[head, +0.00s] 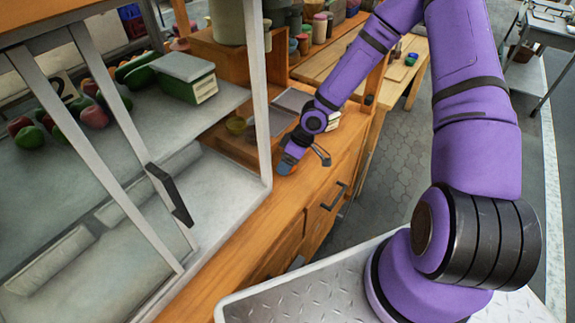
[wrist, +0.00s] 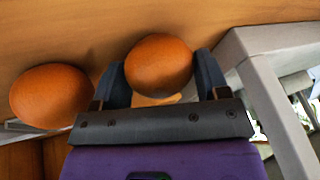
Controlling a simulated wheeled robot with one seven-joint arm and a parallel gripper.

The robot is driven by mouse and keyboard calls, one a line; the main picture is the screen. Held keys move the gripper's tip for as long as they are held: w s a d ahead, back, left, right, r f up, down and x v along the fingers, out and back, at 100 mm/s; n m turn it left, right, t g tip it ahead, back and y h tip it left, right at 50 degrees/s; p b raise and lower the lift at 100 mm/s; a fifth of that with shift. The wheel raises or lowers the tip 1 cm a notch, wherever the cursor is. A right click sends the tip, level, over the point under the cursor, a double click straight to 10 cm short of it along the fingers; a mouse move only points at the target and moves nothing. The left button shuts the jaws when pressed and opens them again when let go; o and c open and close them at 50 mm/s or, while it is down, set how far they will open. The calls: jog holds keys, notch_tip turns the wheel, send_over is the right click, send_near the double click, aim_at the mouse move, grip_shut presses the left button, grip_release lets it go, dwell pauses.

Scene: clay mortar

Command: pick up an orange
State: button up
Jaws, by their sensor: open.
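Two oranges show in the wrist view. One orange (wrist: 158,62) lies between the two fingers of my gripper (wrist: 161,75); the fingers are spread on either side of it. I cannot tell whether they touch it. The other orange (wrist: 50,96) is to the left, outside the fingers. In the head view my gripper (head: 289,160) is low over the wooden counter (head: 240,222), and I cannot make out the oranges there.
A glass case with a pale metal frame (head: 258,90) stands left of my gripper, its post close by in the wrist view (wrist: 262,95). It holds red and green produce (head: 93,116) and a green box (head: 185,76). Jars (head: 320,28) stand behind.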

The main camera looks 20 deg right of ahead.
jog(key=c, duration=0.6)
jog(key=shift+r, duration=0.4)
jog(key=v, duration=0.3)
jog(key=shift+s+a, duration=0.1)
jog(key=s+d, duration=0.2)
jog(key=d, duration=0.4)
jog(key=s+d+r, duration=0.1)
jog(key=s+d, duration=0.2)
jog(key=d, duration=0.4)
jog(key=shift+s+d+r, duration=0.2)
jog(key=shift+s+d, duration=0.1)
